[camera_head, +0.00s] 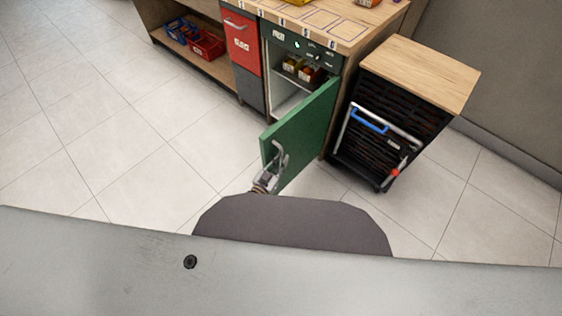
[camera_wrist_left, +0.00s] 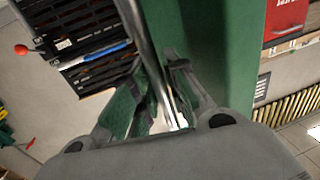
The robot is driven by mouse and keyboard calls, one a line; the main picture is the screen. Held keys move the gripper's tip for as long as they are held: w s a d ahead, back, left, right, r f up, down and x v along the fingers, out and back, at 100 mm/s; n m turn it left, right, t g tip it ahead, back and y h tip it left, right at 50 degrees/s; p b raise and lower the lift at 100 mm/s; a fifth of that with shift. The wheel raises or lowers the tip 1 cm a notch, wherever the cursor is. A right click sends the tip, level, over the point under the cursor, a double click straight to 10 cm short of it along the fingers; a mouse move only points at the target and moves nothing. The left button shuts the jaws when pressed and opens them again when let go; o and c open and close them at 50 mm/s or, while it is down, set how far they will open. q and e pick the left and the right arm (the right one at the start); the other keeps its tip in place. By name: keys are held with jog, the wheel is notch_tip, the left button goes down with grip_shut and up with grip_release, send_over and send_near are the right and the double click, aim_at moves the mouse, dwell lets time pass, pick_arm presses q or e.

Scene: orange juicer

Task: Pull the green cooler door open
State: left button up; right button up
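The green cooler door (camera_head: 302,132) stands swung well out from the cooler (camera_head: 290,98), and the lit inside shows. Its pale metal handle (camera_head: 279,157) is on the outer face near the free edge. My left gripper (camera_head: 268,178) is at the lower part of this handle. In the left wrist view the handle bar (camera_wrist_left: 147,45) runs down between the two fingers of my left gripper (camera_wrist_left: 156,72), which are closed in around it; the exact contact is partly hidden. The green door also fills the upper middle of that view (camera_wrist_left: 225,50). My right gripper is not in view.
Orange and yellow items (camera_head: 300,69) sit inside the cooler. A red-fronted bin unit (camera_head: 241,45) is to its left. A black rack cart (camera_head: 385,130) with a wooden top (camera_head: 420,70) stands right of the door. The tiled floor (camera_head: 130,150) at left is clear.

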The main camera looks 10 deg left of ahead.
pick_arm(q)
jog(key=shift+o, duration=1.4)
jog(key=v, duration=1.2)
jog(key=shift+w, duration=0.1)
